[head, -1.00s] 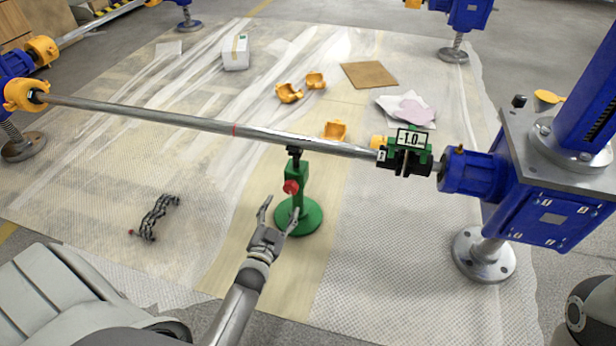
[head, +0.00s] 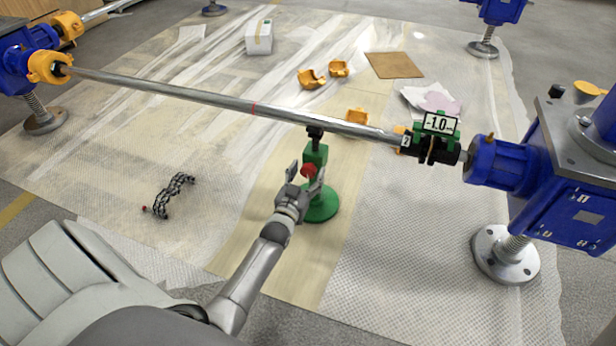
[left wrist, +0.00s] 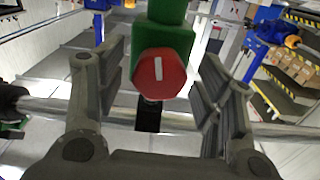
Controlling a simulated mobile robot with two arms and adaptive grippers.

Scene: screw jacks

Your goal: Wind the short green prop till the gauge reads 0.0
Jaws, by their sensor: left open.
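The short green prop (head: 318,180) stands upright on its round green base under the long steel shaft (head: 215,100), its dark head at the shaft's underside. A red knob (head: 308,170) with a white mark sits on its side. The green gauge (head: 438,124) on the shaft's right part reads -1.0. My left gripper (head: 306,180) is at the knob with its fingers apart. In the left wrist view the red knob (left wrist: 160,74) lies between the open fingers (left wrist: 160,85), with a gap on both sides. The white mark is near vertical. My right gripper is not in view.
Blue gearboxes (head: 560,180) hold the shaft's ends. A black chain-like piece (head: 168,196) lies on the sheeting at left. Yellow shells (head: 312,78), a brown board (head: 394,65) and a white box (head: 259,38) lie behind the shaft. The floor right of the prop is clear.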

